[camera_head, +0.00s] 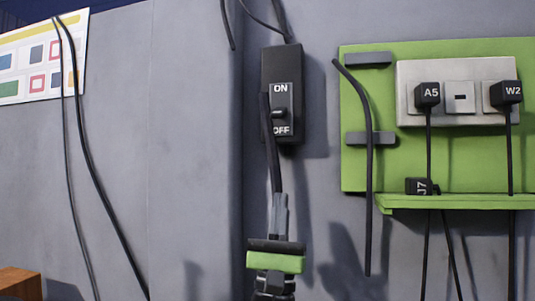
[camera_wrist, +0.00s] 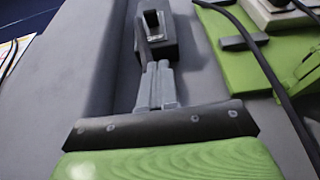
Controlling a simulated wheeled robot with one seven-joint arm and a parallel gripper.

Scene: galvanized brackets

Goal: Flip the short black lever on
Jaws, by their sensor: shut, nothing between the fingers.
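A black switch box (camera_head: 268,62) is mounted on the grey wall, with a plate marked ON at the top and OFF at the bottom. Its short black lever (camera_head: 279,113) sticks out between the two words, a little nearer OFF; its exact tilt is hard to tell. The lever (camera_wrist: 152,18) also shows at the top of the wrist view, on the box (camera_wrist: 160,42). My gripper (camera_head: 280,197) is below the box, pointing up, its grey fingers shut and empty. In the wrist view the fingertips (camera_wrist: 160,66) appear just below the box; contact cannot be told.
To the right, a green panel (camera_head: 355,100) with a ledge holds a socket plate (camera_head: 460,121) with plugs A5 and W2.

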